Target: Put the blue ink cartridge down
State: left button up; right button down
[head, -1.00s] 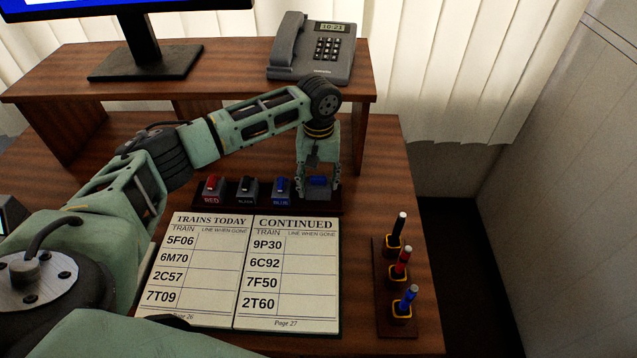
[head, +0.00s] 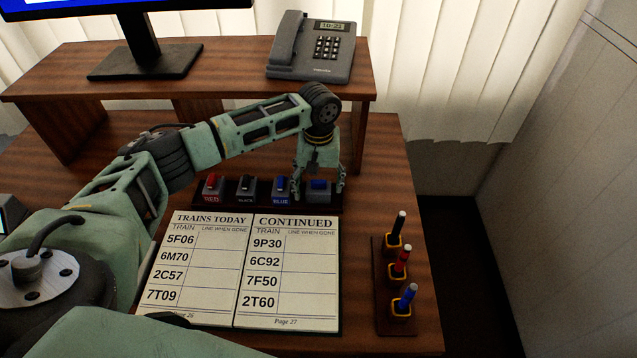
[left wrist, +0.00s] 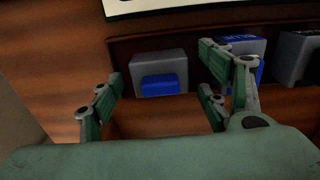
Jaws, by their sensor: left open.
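The blue ink cartridge (head: 319,184) lies on the unlabelled grey block (head: 318,196) at the right end of a dark rack. In the left wrist view the cartridge (left wrist: 160,84) is a small blue piece against the grey block (left wrist: 158,62). My left gripper (head: 319,187) is open over this block, with one finger on each side and gaps to the cartridge. Its spread fingers also show in the left wrist view (left wrist: 160,96). My right gripper is not in view.
Beside it on the rack are grey blocks with a blue piece (head: 281,187), a black one (head: 246,186) and a red one (head: 212,184). An open train book (head: 245,270) lies in front. A pen stand (head: 381,285) is at right. A raised shelf (head: 225,75) stands behind.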

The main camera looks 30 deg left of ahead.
aim_at(319, 182)
pick_arm(q)
jog(key=shift+r, duration=0.1)
notch_tip(319, 182, up, 12)
dwell(0.5)
jog(key=shift+r, duration=0.1)
